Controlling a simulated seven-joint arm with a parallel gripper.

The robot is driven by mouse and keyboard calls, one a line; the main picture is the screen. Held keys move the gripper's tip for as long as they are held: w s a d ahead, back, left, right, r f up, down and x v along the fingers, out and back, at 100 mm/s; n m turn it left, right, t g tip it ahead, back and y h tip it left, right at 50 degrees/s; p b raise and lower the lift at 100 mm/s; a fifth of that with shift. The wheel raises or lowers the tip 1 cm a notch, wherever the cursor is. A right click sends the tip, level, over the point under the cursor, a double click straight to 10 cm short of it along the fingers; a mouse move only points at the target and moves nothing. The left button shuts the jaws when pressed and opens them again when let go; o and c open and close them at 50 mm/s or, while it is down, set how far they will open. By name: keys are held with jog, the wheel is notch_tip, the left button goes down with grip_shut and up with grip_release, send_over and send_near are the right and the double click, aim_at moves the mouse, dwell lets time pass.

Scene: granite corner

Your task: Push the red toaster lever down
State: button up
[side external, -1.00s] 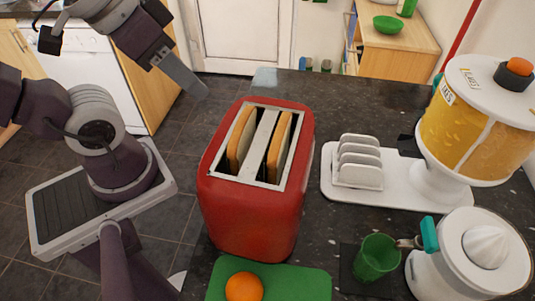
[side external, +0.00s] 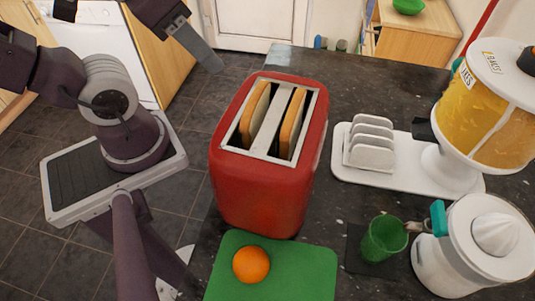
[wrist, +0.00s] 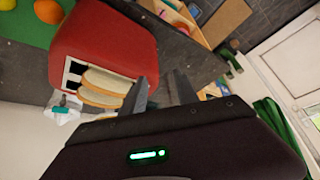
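The red toaster (side external: 262,195) stands upright on the dark counter, with two bread slices (side external: 258,108) poking out of its slots. It also shows in the wrist view (wrist: 108,38), tilted in the picture. I cannot make out its lever in either view. My gripper (wrist: 162,88) shows two grey fingers with a gap between them and nothing held. In the side view my gripper (side external: 216,66) is left of and behind the toaster's far end, at about the height of its top. The fingers look apart from the toaster.
A green board (side external: 300,270) with an orange (side external: 251,264) lies in front of the toaster. To the right are a white toast rack (side external: 371,145), a green cup (side external: 383,240), a white juicer (side external: 485,245) and a cereal dispenser (side external: 485,105). The counter behind the toaster is clear.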

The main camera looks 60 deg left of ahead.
jog(key=shift+c, duration=0.5)
jog(key=shift+w+r, duration=0.1)
jog(key=shift+w, duration=0.05)
jog(key=c, duration=0.3)
jog(key=w+r+n+g, duration=0.1)
jog(key=w, duration=0.1)
jog(key=w+n+g, duration=0.1)
jog(key=w, duration=0.1)
jog(key=w+d+r+n, duration=0.1)
jog(key=w, duration=0.1)
jog(key=shift+w+r+g, duration=0.3)
jog(key=shift+r+g, duration=0.05)
jog(key=shift+g, duration=0.05)
grip_shut()
jog(key=w+d+f+n+g, duration=0.1)
jog(key=w+d+n+g, duration=0.1)
jog(key=w+n, duration=0.3)
jog(key=w+g, duration=0.1)
jog(key=w, duration=0.3)
jog(key=shift+w+f+g+h, duration=0.15)
jog(key=shift+f+g+h, duration=0.2)
jog(key=shift+g+h, duration=0.05)
jog(key=shift+s+d+f, duration=0.1)
jog(key=shift+s+f, duration=0.05)
jog(key=shift+f, duration=1.6)
jog(key=shift+s+d+f, duration=0.1)
jog(key=shift+s+f, duration=0.05)
jog(key=shift+f, duration=1.6)
